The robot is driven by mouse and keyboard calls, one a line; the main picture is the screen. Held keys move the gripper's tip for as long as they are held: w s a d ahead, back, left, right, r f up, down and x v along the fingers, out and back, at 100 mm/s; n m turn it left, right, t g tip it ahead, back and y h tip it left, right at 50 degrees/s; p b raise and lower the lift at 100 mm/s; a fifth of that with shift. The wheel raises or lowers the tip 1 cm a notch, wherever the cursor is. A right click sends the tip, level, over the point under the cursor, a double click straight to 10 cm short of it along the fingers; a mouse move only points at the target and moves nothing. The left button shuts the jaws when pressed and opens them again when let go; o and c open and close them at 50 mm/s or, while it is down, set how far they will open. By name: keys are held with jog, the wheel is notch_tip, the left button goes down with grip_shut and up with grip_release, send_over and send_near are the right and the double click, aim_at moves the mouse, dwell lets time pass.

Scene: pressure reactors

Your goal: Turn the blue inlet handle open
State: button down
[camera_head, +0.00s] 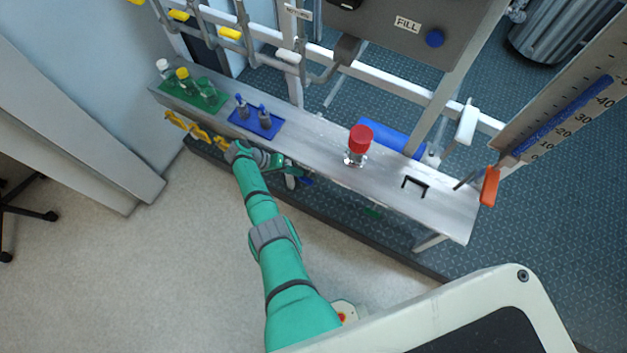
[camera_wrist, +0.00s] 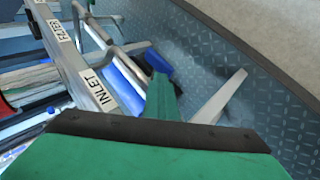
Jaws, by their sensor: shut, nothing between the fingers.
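A bench edge carries an INLET label (camera_wrist: 98,90) in the wrist view. A dark blue handle-like part (camera_wrist: 157,60) shows at the far end of my green gripper (camera_wrist: 160,80); whether they touch I cannot tell. A brighter blue piece (camera_wrist: 125,88) lies beside the label, partly hidden behind the bench edge. In the head view my gripper (camera_head: 294,169) is at the bench's front edge, and a small blue part (camera_head: 307,180) shows just below and right of its tip. My gripper is shut with nothing held. Its dark-banded green body hides the lower wrist view.
The bench (camera_head: 320,140) holds a green tray (camera_head: 215,105) of bottles, a blue tray (camera_head: 270,131) and a red-capped fitting (camera_head: 360,140). Yellow handles (camera_head: 195,130) and a green one (camera_head: 373,211) sit along its front. Beige floor (camera_head: 130,270) in front is open.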

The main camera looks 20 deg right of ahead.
jog(key=shift+s+a+f, duration=0.25)
jog(key=shift+s+f, duration=0.2)
jog(key=shift+f, duration=0.1)
jog(key=shift+a+r, duration=0.1)
jog(key=shift+r, duration=0.1)
jog(key=w+v, duration=0.1)
jog(key=v, duration=1.2)
jog(key=shift+w+d+r, duration=0.15)
jog(key=shift+d+r, duration=0.15)
jog(key=shift+f, duration=0.1)
